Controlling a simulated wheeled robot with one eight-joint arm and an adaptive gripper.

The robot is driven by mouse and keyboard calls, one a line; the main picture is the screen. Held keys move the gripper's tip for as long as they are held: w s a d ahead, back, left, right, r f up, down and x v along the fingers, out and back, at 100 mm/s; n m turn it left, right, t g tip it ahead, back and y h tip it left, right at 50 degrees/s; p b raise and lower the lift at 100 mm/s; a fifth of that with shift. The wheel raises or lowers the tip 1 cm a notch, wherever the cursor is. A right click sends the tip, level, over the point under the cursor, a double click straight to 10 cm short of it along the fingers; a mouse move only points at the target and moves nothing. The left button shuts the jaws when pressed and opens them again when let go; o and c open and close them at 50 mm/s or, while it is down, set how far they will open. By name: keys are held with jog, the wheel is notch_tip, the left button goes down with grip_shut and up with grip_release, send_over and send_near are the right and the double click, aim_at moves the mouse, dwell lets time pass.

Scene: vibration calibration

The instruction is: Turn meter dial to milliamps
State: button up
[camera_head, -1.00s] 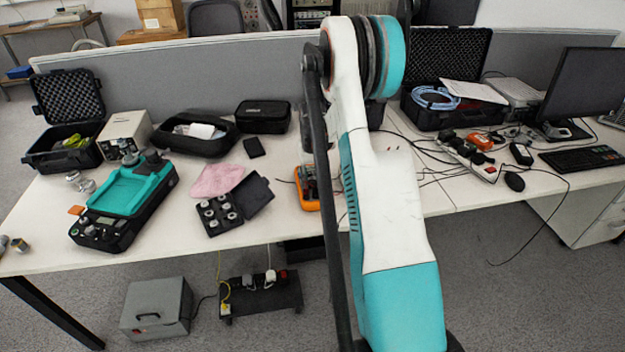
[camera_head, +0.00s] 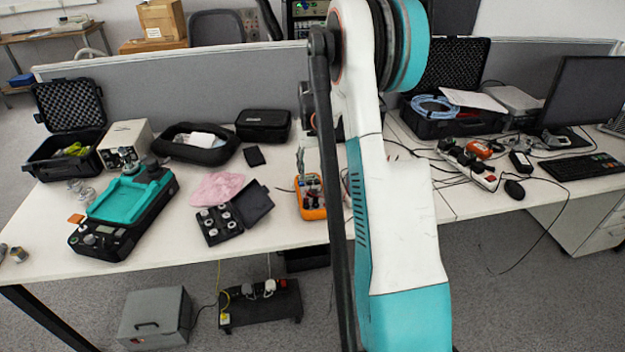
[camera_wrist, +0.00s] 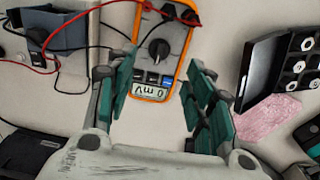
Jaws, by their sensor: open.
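An orange multimeter (camera_head: 312,209) lies on the white table, left of my arm in the head view. In the wrist view the multimeter (camera_wrist: 183,30) is upside down at the top middle, with a black round dial (camera_wrist: 159,49). Its display (camera_wrist: 153,89) reads "0 mV". Test leads, one red and one black, run from it. My gripper (camera_wrist: 160,92) is open and empty in the wrist view, with its teal fingers on either side of the display end of the meter. I cannot tell the height of the fingers above it.
An open black case of metal parts (camera_head: 225,222) and a pink cloth (camera_head: 217,186) lie left of the meter. A grey box with leads (camera_wrist: 58,28) is at the wrist view's top left. A teal-topped device (camera_head: 122,205) stands further left. Bare table lies in front.

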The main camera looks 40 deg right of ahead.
aim_at(312, 189)
jog(key=shift+r, duration=1.45)
jog(key=f+n+p, duration=0.1)
jog(key=f+n, duration=0.3)
jog(key=n, duration=0.2)
jog(key=f+n+p, duration=0.2)
jog(key=f+n, duration=0.2)
jog(key=n, duration=0.2)
jog(key=f+n+p, duration=0.2)
jog(key=f+n, duration=0.2)
jog(key=n, duration=0.2)
jog(key=shift+w, duration=0.3)
jog(key=c, duration=1)
